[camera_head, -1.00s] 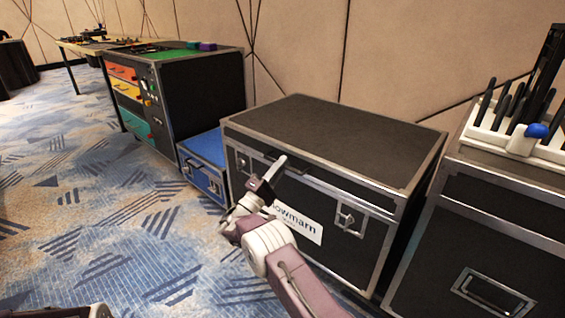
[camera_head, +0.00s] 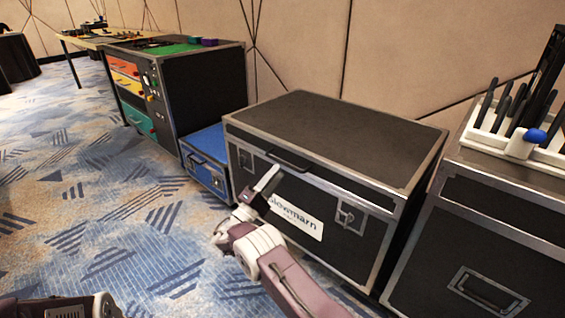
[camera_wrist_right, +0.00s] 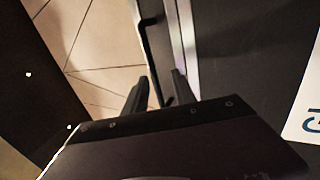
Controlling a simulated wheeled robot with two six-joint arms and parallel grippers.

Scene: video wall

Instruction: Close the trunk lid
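The trunk is a large black case with metal edges and a white label (camera_head: 297,217) on its front. Its lid (camera_head: 340,135) lies flat on the body, and no clear gap shows at the seam. A dark handle (camera_head: 289,161) sits at the lid's front edge. My right gripper (camera_head: 268,180) is in front of the trunk, just below the handle and apart from it in the head view. In the right wrist view the two fingers (camera_wrist_right: 158,88) stand apart, with a dark bar, likely the handle (camera_wrist_right: 152,50), beyond them. My left gripper is not in view.
A small blue case (camera_head: 208,155) stands left of the trunk, beside a black cabinet with coloured drawers (camera_head: 195,85). Another black case (camera_head: 480,240) stands close on the right, bearing a white rack of tools (camera_head: 515,128). Open carpet (camera_head: 110,220) lies at the left.

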